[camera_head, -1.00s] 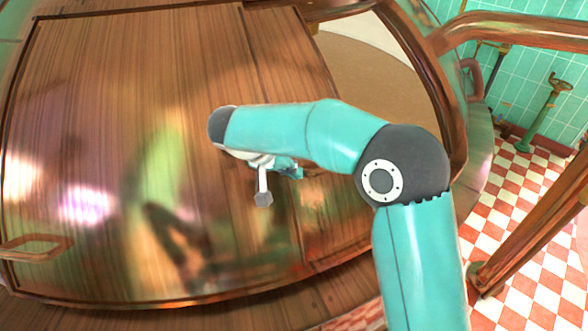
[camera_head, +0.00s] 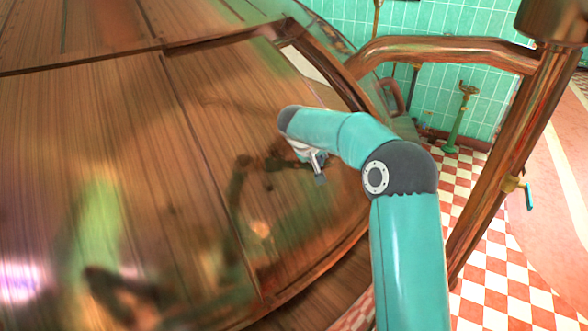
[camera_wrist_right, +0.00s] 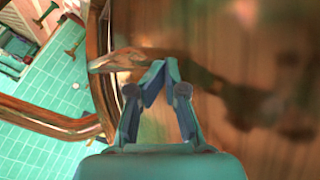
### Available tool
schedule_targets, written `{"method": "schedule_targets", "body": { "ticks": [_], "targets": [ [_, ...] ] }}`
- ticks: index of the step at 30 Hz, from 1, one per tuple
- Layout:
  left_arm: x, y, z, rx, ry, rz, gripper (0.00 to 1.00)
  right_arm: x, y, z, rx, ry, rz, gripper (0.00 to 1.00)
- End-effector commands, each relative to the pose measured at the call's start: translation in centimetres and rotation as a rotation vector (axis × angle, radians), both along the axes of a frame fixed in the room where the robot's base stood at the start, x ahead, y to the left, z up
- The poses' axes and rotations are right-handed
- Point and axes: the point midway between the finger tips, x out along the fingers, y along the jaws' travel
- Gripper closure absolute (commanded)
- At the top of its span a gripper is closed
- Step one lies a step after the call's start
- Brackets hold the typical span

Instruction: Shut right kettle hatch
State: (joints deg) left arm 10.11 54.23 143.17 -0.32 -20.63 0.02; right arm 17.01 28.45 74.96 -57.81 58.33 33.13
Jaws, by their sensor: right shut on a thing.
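The right kettle's hatch (camera_head: 210,150) is a curved, polished copper panel on the big kettle. It covers most of the opening; a narrow pale gap (camera_head: 303,64) shows at the upper right, by the frame. My right gripper (camera_head: 312,158) is low against the hatch's right part, partly hidden by my wrist. In the right wrist view my fingers (camera_wrist_right: 164,82) close together on what looks like the hatch's copper handle (camera_wrist_right: 115,61); the grip itself is partly hidden. My left gripper is in neither view.
A thick copper pipe (camera_head: 440,52) runs from the kettle to a copper post (camera_head: 505,160) on the right. A green stand (camera_head: 459,118) is by the tiled wall. The checkered floor (camera_head: 505,255) is open at the lower right.

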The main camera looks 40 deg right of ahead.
Motion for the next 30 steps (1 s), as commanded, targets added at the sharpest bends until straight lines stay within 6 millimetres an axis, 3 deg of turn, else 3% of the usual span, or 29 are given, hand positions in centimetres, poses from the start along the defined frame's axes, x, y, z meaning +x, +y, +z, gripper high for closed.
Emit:
{"method": "schedule_targets", "body": {
  "ticks": [1, 3, 9, 23, 30],
  "targets": [
    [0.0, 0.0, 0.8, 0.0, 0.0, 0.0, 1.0, -0.5, -2.1, 0.4, -0.01, 0.002, -0.012, 1.0],
    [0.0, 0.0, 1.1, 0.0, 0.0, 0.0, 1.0, -0.8, -3.9, 0.4, -0.013, 0.002, -0.013, 1.0],
    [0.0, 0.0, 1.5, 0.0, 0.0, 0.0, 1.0, -1.3, -6.5, 0.1, -0.019, 0.004, -0.012, 1.0],
    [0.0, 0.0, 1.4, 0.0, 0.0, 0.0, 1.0, -1.2, -6.3, 0.3, -0.017, 0.0, -0.009, 1.0],
    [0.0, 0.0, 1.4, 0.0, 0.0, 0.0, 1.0, -1.6, -4.5, 2.9, -0.018, -0.003, -0.007, 1.0]
  ]
}}
